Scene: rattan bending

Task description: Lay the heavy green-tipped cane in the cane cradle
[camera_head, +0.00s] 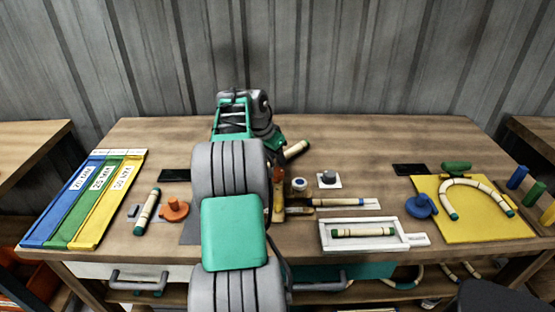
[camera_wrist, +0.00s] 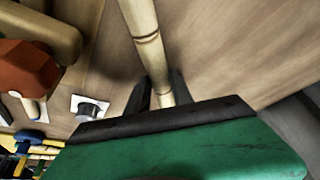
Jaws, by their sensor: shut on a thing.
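My gripper (camera_wrist: 160,92) is shut on a pale jointed cane (camera_wrist: 146,42), which passes between its two dark fingers. In the head view this held cane (camera_head: 297,149) sticks out to the right of my gripper, above the back middle of the table. The colour of its ends is not clear, and part of it is hidden by my gripper. A white tray (camera_head: 412,240) at the front right, which may be the cane cradle, has a green-tipped cane (camera_head: 362,232) lying in it. Another green-tipped cane (camera_head: 147,211) lies on the table at the left.
A blue-tipped cane (camera_head: 340,202) lies behind the tray, near a wooden-handled mallet (camera_head: 279,192). An orange clamp (camera_head: 174,208) sits left of my arm. A yellow board (camera_head: 475,229) with a bent cane (camera_head: 488,187) fills the right side. Labelled coloured strips (camera_head: 90,195) lie far left.

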